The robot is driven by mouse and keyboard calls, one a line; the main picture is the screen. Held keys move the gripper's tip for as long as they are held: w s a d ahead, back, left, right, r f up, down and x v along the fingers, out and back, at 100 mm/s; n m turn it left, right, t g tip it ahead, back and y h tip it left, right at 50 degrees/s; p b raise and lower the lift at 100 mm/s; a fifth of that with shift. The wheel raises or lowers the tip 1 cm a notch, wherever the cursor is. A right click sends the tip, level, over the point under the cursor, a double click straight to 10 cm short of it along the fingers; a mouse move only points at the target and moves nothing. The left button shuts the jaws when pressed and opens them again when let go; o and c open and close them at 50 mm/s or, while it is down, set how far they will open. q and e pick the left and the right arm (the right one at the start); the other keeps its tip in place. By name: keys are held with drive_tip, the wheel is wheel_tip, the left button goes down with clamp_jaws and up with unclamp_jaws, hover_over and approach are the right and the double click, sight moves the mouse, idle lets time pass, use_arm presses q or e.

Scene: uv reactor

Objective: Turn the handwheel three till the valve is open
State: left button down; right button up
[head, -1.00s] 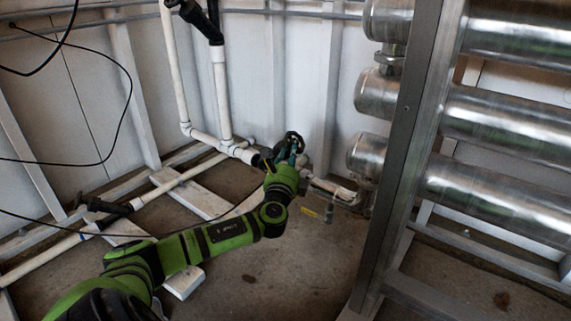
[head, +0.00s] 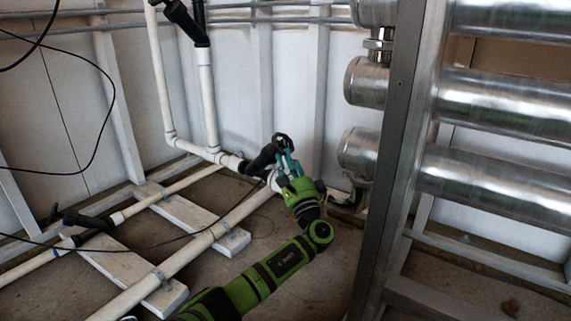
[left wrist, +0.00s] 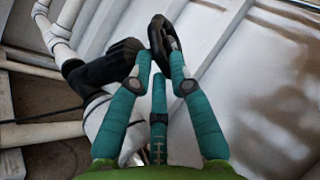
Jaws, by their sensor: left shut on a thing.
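A black handwheel (head: 282,139) sits on a dark valve body (head: 259,162) in the white pipe run by the wall, left of the steel cylinders. In the left wrist view the handwheel (left wrist: 157,30) is at top centre, seen steeply, with the black valve body (left wrist: 108,62) to its left. My left gripper (head: 285,160) reaches up to the wheel from below. Its teal fingers (left wrist: 160,56) close on the wheel's near rim, and the fingertips partly hide the contact. I cannot read the valve's opening from these views. My right gripper is not in view.
A grey metal post (head: 408,150) and large steel cylinders (head: 505,190) stand right of my arm. White pipes (head: 190,250) run along the floor on pale blocks (head: 215,222). A black cable (head: 110,75) hangs at the left.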

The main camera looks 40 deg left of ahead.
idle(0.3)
use_arm(q)
drive_tip(key=c, duration=1.2)
unclamp_jaws()
drive_tip(key=shift+o, duration=0.2)
drive_tip(key=v, duration=0.7)
drive_tip(key=shift+d, duration=0.2)
